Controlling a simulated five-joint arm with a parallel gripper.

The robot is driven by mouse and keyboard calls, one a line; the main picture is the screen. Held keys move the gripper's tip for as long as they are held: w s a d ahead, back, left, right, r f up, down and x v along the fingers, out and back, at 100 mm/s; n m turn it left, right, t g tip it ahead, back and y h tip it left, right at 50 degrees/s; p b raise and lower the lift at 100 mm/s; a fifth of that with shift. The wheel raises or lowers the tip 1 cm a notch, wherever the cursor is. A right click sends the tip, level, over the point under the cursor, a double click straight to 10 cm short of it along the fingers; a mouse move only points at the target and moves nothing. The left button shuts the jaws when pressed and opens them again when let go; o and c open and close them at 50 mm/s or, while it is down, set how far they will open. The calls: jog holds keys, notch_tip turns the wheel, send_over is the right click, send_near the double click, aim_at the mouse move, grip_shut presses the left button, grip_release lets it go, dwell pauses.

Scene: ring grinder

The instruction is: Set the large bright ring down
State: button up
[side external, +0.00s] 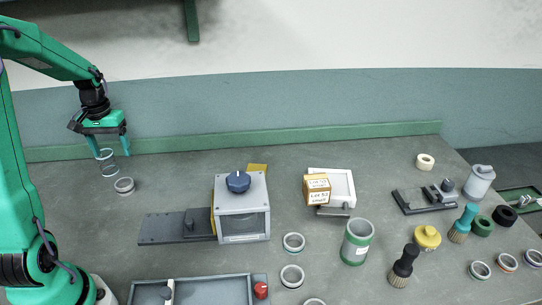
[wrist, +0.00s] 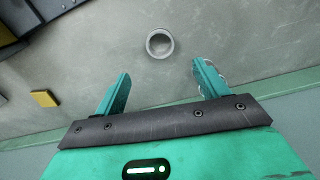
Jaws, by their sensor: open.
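My gripper (side external: 112,153) is open above the bench at the left, its two green fingers pointing down. A bright metal ring (side external: 124,186) lies flat on the bench, below and slightly in front of the fingers. In the wrist view a bright ring (wrist: 148,45) lies beyond the fingertips, apart from both fingers of my gripper (wrist: 160,75).
A grey boxy machine with a blue knob (side external: 238,182) stands mid-bench, its dark rail (side external: 165,229) reaching left. Rings (side external: 293,242), a green-white canister (side external: 356,242) and brushes (side external: 403,266) stand to the right. A grey tray (side external: 205,292) lies in front. Bench between ring and rail is clear.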

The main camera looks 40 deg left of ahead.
jog(key=shift+d, duration=0.1)
jog(key=d+r+m+t+y, duration=0.1)
jog(key=d+r+m, duration=0.1)
jog(key=d+r, duration=0.35)
jog(key=d+r+m+t, duration=0.1)
jog(key=d+r, duration=0.2)
jog(key=d, duration=0.5)
jog(key=s+d+r+m+t, duration=0.1)
jog(key=s+d+m, duration=0.1)
jog(key=d, duration=0.5)
jog(key=s+d+r+m+t+h, duration=0.1)
jog(key=s+d+r+m+t, duration=0.1)
jog(key=s+d, duration=0.2)
jog(key=d, duration=0.2)
jog(key=shift+s+d+r+m+t, duration=0.15)
jog(key=shift+s+d+m+t, duration=0.15)
jog(key=shift+d+m, duration=0.1)
